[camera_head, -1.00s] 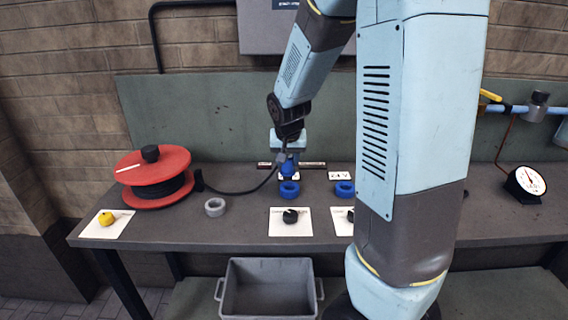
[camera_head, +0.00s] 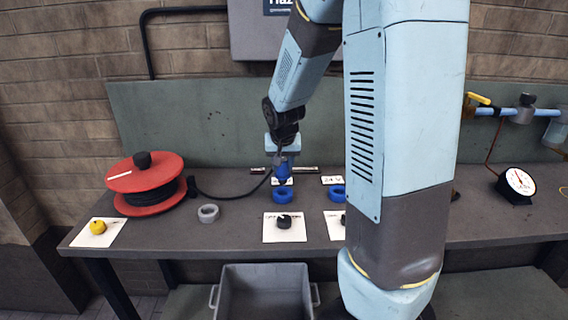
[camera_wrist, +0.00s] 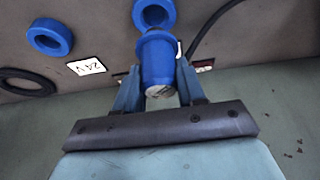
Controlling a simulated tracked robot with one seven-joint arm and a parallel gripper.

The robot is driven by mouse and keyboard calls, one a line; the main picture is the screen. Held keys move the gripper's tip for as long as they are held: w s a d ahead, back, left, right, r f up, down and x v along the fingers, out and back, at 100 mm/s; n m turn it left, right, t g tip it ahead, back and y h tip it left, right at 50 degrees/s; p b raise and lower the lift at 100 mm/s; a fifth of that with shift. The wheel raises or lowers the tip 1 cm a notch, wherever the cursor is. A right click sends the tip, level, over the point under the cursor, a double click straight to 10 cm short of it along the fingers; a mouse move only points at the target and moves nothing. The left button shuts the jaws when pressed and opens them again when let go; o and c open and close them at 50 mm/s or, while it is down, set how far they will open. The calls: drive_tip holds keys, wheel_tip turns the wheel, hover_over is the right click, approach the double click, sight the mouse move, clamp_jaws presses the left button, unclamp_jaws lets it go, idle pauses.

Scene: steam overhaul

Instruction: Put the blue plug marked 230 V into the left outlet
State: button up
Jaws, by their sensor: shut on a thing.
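My gripper (camera_wrist: 158,92) is shut on a blue plug (camera_wrist: 158,60), one finger on each side of it. The plug also shows in the head view (camera_head: 283,170), just behind the left blue ring-shaped outlet (camera_head: 283,195); whether it touches the bench is unclear. No 230 V marking is readable on it. The left ring also shows beyond the plug in the wrist view (camera_wrist: 154,12). A second blue ring (camera_head: 337,193) stands to its right, with a "24 V" card (camera_head: 331,180) behind it. A white card behind the left ring is mostly hidden by the plug.
A red cable reel (camera_head: 149,184) stands at the left, its black cable (camera_head: 228,194) running toward the plug. A grey ring (camera_head: 208,213), a yellow knob (camera_head: 97,227) and a black knob (camera_head: 284,221) on white cards, and a gauge (camera_head: 516,185) are on the bench. A grey bin (camera_head: 264,291) is below.

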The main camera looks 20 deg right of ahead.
sight(283, 175)
drive_tip(key=shift+f, duration=2.9)
drive_tip(key=o, duration=1.2)
drive_tip(key=v, duration=1.2)
drive_tip(key=s+a+r+n, duration=0.1)
drive_tip(key=s+r, duration=0.2)
drive_tip(key=s, duration=0.4)
drive_tip(key=s+a+r+n+y, duration=0.1)
drive_tip(key=s+r, duration=0.3)
drive_tip(key=s, duration=0.3)
drive_tip(key=s+a+r+n+t, duration=0.1)
drive_tip(key=s+r+n, duration=0.1)
drive_tip(key=s+r, duration=0.2)
drive_tip(key=shift+s+y, duration=0.3)
drive_tip(key=shift+s, duration=1.5)
